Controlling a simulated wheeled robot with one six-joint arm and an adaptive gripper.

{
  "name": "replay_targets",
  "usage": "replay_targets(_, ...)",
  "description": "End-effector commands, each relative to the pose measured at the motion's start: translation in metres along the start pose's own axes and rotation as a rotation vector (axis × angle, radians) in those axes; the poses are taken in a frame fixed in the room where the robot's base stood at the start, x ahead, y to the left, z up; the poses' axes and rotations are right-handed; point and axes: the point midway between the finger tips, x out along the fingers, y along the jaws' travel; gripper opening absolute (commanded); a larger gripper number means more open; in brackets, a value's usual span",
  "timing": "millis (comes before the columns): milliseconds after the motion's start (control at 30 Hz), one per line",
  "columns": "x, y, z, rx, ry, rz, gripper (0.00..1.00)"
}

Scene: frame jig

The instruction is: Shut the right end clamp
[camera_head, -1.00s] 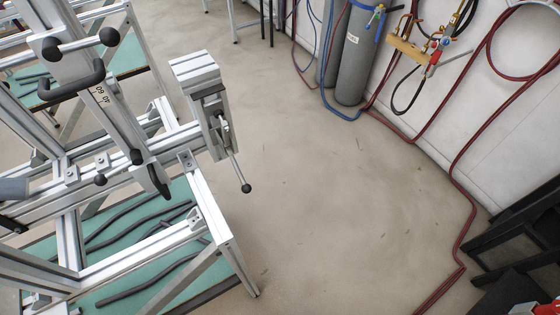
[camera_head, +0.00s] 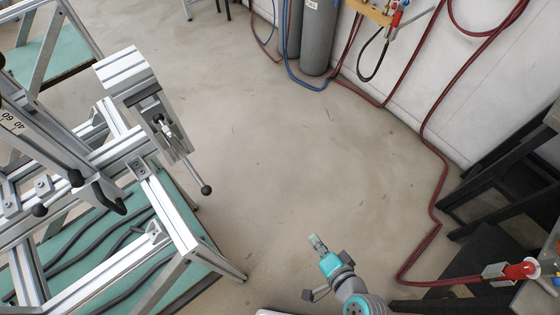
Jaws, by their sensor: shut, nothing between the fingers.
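The right end clamp (camera_head: 170,132) sits at the right end of the aluminium frame jig, below a light block (camera_head: 127,72). Its thin lever (camera_head: 190,162) slants down and to the right and ends in a dark ball knob (camera_head: 206,190). My gripper (camera_head: 314,240) shows at the lower middle over the floor, to the right of the clamp and well apart from the knob. It is shut and empty. The clamp's inner contact faces are too small to make out.
The jig frame (camera_head: 185,228) fills the left side, with dark tubes on a green shelf below. Open floor (camera_head: 300,150) lies between jig and wall. Red hoses (camera_head: 436,180), grey cylinders (camera_head: 318,40) and a black stand (camera_head: 510,175) line the right and back.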

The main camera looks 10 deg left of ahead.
Motion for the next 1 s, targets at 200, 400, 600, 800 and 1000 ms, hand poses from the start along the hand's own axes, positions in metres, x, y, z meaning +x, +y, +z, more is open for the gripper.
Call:
replay_targets(200, 0.055, -0.059, -0.002, 0.136, -0.230, -0.113, 0.00)
replay_targets(400, 0.083, -0.124, -0.002, 0.215, -0.472, -0.199, 0.00)
replay_targets(600, 0.089, -0.195, -0.006, 0.236, -0.730, -0.264, 0.00)
replay_targets(800, 0.078, -0.255, -0.013, 0.207, -0.965, -0.297, 0.00)
replay_targets(1000, 0.066, -0.283, -0.018, 0.174, -1.091, -0.300, 0.00)
